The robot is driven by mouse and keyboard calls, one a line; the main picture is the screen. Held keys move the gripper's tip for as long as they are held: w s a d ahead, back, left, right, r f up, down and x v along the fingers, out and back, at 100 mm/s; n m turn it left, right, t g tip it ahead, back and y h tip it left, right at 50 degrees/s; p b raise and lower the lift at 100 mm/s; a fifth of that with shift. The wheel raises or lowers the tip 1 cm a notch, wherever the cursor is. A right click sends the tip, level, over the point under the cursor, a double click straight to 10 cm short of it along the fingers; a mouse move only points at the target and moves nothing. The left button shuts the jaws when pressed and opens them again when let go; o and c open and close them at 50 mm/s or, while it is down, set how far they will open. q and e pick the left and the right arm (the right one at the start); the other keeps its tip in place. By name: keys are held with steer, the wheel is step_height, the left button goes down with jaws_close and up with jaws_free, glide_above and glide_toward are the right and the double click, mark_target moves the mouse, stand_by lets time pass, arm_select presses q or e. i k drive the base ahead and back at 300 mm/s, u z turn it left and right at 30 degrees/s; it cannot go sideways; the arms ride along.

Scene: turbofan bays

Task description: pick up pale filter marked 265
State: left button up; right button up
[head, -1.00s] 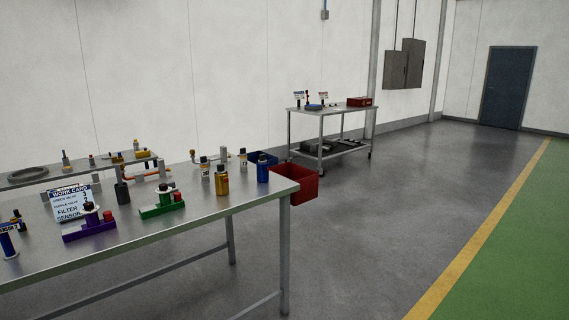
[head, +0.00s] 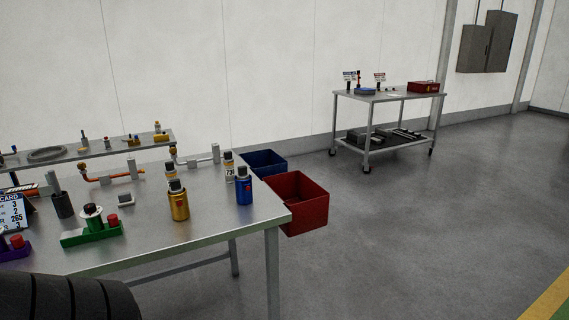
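Two small canisters with pale labels and dark tops stand near the back of the metal workbench (head: 150,235). One pale-labelled canister (head: 229,168) is behind the blue canister (head: 244,190), with a mark that looks like 75. The other pale-labelled canister (head: 171,171) is partly hidden behind the gold canister (head: 178,204). I cannot read 265 on either one. The work card (head: 12,213) at the left edge shows the number 265. Neither of my grippers is in view.
A green fixture (head: 92,232), a dark cup (head: 63,205) and a small grey block (head: 125,200) stand on the bench's left half. A red bin (head: 300,203) and a blue bin (head: 265,163) are beyond its right end. A trolley (head: 385,98) stands farther back. Floor right is clear.

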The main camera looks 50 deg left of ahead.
mark_target(171, 172)
steer(key=u, duration=0.45)
steer(key=i, duration=1.2)
steer(key=u, duration=1.65)
steer(key=i, duration=0.5)
steer(key=u, duration=0.5)
steer(key=k, duration=0.5)
steer(key=u, duration=1.8)
steer(key=i, duration=0.95)
steer(key=z, duration=1.85)
